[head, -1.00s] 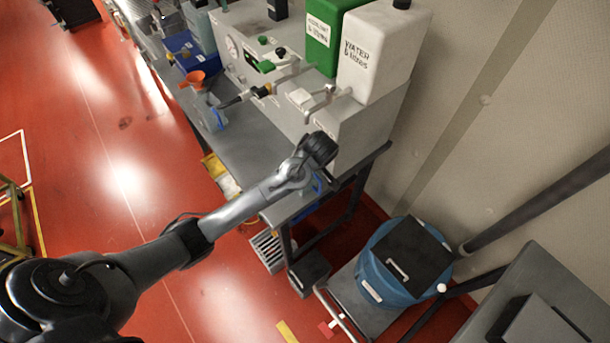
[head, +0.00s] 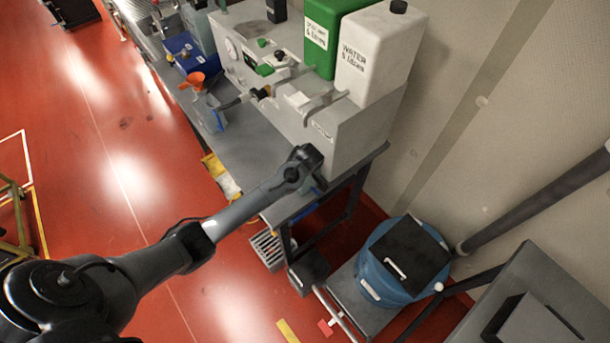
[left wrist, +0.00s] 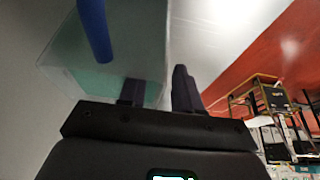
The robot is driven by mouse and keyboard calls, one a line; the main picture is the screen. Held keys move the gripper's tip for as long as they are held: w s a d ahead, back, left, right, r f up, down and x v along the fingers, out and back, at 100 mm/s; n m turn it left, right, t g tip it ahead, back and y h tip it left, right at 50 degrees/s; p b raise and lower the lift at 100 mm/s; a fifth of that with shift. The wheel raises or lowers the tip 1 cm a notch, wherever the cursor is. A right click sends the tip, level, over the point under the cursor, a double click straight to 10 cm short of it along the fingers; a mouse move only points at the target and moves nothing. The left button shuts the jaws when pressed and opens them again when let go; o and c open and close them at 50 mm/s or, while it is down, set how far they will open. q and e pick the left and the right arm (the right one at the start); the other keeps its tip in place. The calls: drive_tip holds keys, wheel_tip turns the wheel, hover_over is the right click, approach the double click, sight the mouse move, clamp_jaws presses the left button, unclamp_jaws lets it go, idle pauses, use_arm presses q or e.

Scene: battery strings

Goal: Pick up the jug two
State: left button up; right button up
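A translucent jug (left wrist: 65,55) with a blue handle (left wrist: 95,28) and a greenish tint low down fills the upper left of the left wrist view. My left gripper (left wrist: 158,90) is close to it, with two dark fingers apart. One finger overlaps the jug's lower part and the other is just right of its edge; I cannot tell if they touch it. In the head view my left arm reaches the near corner of the grey bench (head: 250,150), and its wrist hides the gripper and most of that spot. Another jug with blue parts (head: 217,120) stands further back under an orange funnel (head: 193,80).
A grey machine (head: 345,135) stands on the bench, bearing a green container (head: 320,40) and a white water container (head: 380,50). A blue bin with a black lid (head: 410,255) is at the lower right. Red floor lies open to the left.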

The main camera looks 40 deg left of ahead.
use_arm(q)
drive_tip(key=shift+a+f, duration=0.25)
drive_tip(key=shift+f, duration=0.35)
drive_tip(key=shift+c, duration=0.5)
clamp_jaws()
idle(0.4)
drive_tip(key=shift+r, duration=0.15)
